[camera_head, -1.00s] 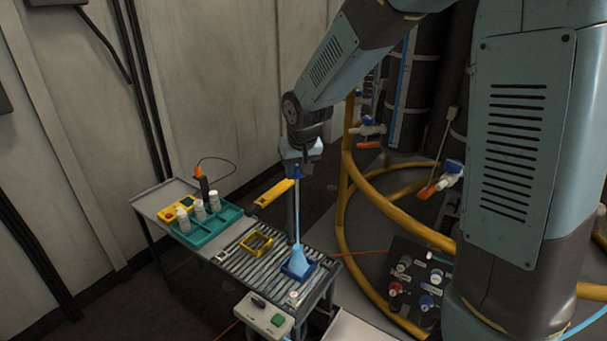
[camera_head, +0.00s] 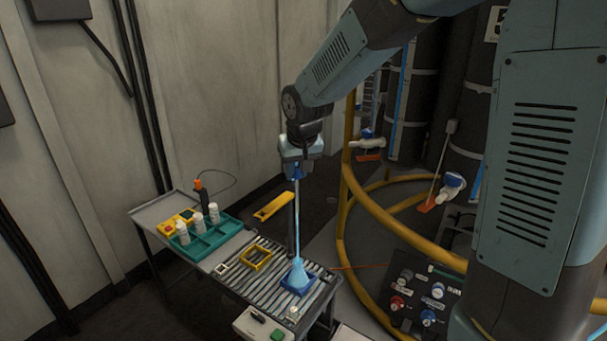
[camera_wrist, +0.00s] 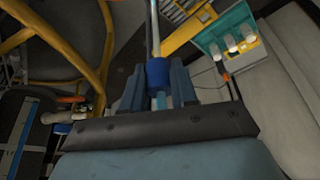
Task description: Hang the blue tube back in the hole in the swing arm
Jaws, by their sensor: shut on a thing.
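The blue tube (camera_head: 297,218) is long, thin and pale blue and hangs about upright below my gripper (camera_head: 297,165). Its darker blue collar (camera_wrist: 158,73) sits between the jaws in the wrist view, and my gripper is shut on it. The tube's lower end meets a pale blue cone-shaped vessel (camera_head: 297,274) in a small blue tray (camera_head: 298,289); whether the end is inside it I cannot tell. The yellow swing arm (camera_head: 273,201) extends left from a dark post (camera_head: 291,222), behind the tube in the head view. It also shows in the wrist view (camera_wrist: 182,34). Its hole is too small to make out.
A roller table (camera_head: 245,281) carries a yellow frame (camera_head: 257,259). A teal tray (camera_head: 215,240) with white bottles stands at its left end. A yellow tubular rail (camera_head: 400,228) and a black control panel (camera_head: 420,290) are at the right.

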